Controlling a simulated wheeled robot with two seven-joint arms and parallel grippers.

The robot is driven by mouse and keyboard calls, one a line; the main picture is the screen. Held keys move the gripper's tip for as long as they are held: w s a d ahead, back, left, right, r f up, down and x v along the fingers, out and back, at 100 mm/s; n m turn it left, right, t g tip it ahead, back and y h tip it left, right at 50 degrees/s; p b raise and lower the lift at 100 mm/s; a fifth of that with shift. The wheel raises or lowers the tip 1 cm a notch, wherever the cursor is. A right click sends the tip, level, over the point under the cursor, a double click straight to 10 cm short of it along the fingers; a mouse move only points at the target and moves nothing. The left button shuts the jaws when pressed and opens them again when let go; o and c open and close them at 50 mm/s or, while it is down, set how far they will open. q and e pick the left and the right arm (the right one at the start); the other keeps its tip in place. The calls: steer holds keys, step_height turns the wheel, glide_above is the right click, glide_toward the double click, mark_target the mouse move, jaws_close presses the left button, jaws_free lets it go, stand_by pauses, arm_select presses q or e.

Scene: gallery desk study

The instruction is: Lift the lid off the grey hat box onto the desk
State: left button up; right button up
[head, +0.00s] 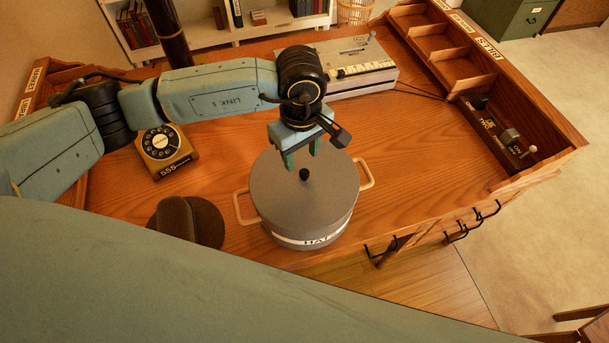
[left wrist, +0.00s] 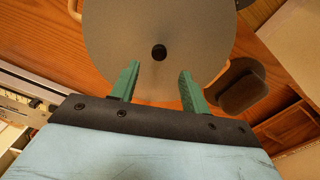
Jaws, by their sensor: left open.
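The grey hat box (head: 301,231) stands upright on the wooden desk (head: 420,150), with a white "HAT" label on its front and a tan handle on each side. Its round grey lid (head: 279,195) is on top, with a small black knob (head: 304,174) at the centre. My left gripper (head: 301,158) is open and empty above the lid, close to the knob. In the left wrist view the knob (left wrist: 158,52) lies ahead of and between the two green fingertips (left wrist: 159,68), not gripped. My right gripper is not in view.
A yellow telephone (head: 165,151) stands left of the box. A dark brown round object (head: 190,222) sits close at the box's left. A grey machine (head: 350,68) is behind. Bare desk lies right of the box, before the tray compartments (head: 500,130).

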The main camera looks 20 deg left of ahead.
mark_target(303, 171)
arm_select(q)
steer(key=shift+s+f, duration=0.1)
steer(key=shift+f, duration=0.55)
step_height(303, 171, down, 4)
steer(key=shift+d+r+p, duration=0.15)
steer(key=shift+r+p, duration=0.05)
steer(key=shift+p, duration=0.35)
steer(key=shift+f, duration=0.25)
steer(key=shift+c, duration=0.5)
steer(key=c, duration=0.7)
jaws_close()
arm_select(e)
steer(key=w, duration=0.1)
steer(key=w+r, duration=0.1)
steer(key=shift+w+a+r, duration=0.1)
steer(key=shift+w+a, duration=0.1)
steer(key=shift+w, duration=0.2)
